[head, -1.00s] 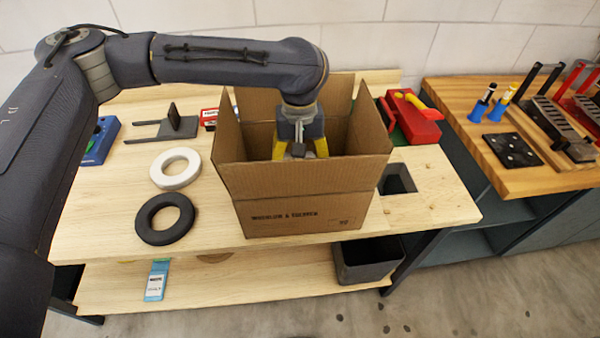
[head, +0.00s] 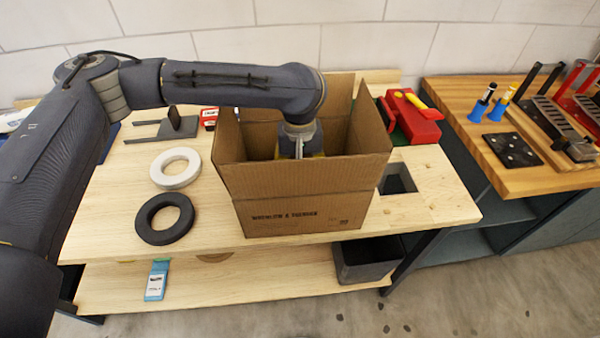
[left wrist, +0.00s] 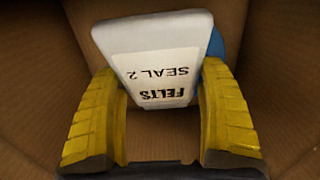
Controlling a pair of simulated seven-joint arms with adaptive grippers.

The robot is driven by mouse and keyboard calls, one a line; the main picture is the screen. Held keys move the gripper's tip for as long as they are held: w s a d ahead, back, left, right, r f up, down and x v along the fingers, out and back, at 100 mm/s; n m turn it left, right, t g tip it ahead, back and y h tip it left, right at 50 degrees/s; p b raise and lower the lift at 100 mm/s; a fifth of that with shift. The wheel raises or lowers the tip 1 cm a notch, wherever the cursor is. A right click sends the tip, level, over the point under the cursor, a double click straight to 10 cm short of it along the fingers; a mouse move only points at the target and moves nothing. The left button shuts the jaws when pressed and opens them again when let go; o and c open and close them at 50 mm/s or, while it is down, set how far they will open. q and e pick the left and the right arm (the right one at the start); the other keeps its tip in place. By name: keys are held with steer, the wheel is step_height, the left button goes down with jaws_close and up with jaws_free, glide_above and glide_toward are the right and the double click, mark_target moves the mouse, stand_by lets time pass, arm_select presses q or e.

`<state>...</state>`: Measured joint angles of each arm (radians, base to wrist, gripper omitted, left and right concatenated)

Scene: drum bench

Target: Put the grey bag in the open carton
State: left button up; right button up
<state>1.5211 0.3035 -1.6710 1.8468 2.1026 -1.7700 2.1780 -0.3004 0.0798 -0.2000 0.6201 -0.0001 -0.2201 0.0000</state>
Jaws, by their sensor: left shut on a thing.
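The open carton (head: 300,210) stands upright on the wooden bench with its flaps raised. My left gripper (left wrist: 160,75) reaches down inside it, and in the head view its fingers are almost wholly hidden by the carton's front wall. In the left wrist view the yellow fingers are shut on the pale grey bag (left wrist: 150,38), which has a white label reading "FELTS SEAL 2". Brown carton walls surround the bag. I cannot tell whether the bag touches the carton floor. My right gripper is not in view.
A blue thing (left wrist: 216,44) shows behind the bag. A white ring (head: 176,168) and a black ring (head: 165,218) lie left of the carton. A red case (head: 412,117) lies to its right, near a square opening (head: 398,178) in the bench. A blue packet (head: 156,280) is on the lower shelf.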

arm_select(q)
steer(key=shift+f, duration=0.35)
steer(key=o, duration=1.2)
steer(key=shift+r, duration=0.1)
step_height(320, 180, up, 13)
steer(key=shift+w, duration=0.35)
